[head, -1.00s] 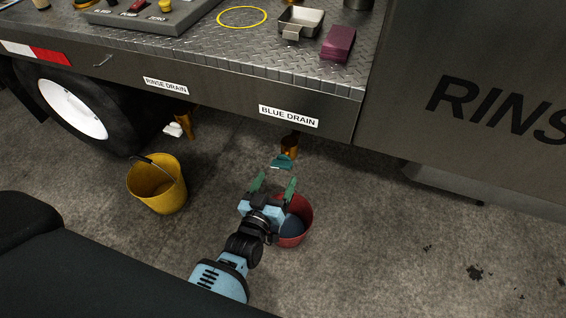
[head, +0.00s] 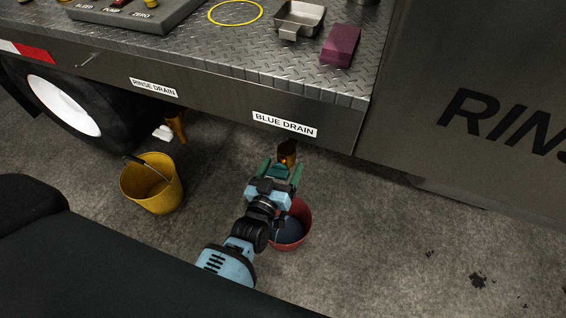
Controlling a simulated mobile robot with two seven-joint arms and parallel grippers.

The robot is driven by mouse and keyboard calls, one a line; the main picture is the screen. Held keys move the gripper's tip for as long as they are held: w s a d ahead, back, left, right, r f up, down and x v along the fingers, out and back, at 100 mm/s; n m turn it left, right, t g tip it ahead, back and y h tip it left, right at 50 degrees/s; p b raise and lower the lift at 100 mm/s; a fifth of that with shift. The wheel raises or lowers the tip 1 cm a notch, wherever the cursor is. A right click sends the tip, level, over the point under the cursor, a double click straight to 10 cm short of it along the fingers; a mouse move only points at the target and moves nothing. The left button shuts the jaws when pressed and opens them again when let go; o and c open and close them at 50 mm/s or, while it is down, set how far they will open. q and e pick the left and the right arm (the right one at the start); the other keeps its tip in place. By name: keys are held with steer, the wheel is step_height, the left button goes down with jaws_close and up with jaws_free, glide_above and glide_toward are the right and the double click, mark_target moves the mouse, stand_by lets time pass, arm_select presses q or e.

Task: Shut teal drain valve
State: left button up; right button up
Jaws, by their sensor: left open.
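The teal drain valve handle (head: 281,169) sits at the brass drain outlet (head: 287,151) under the "BLUE DRAIN" label (head: 284,124). My left gripper (head: 281,171) is open, with its green fingers on either side of the teal handle. I cannot tell whether the fingers touch it. The gripper body hides part of the handle. A red bucket (head: 303,222) with dark blue liquid stands on the floor below the outlet, partly behind my left arm. My right gripper is not in view.
A yellow bucket (head: 153,185) stands to the left, below the "RINSE DRAIN" label (head: 153,87) and a second brass outlet with a white handle (head: 163,133). The metal deck edge (head: 215,100) overhangs the drains.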

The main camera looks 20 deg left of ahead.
arm_select(q)
steer(key=shift+s+r, duration=0.1)
steer(key=shift+s, duration=0.05)
steer(key=shift+c, duration=0.3)
steer(key=c, duration=0.9)
steer(key=shift+m+p, duration=0.4)
steer(key=shift+m, duration=1.3)
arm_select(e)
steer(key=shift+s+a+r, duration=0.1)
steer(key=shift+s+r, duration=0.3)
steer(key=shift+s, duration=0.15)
arm_select(q)
steer(key=o, duration=1)
steer(key=shift+c, duration=0.2)
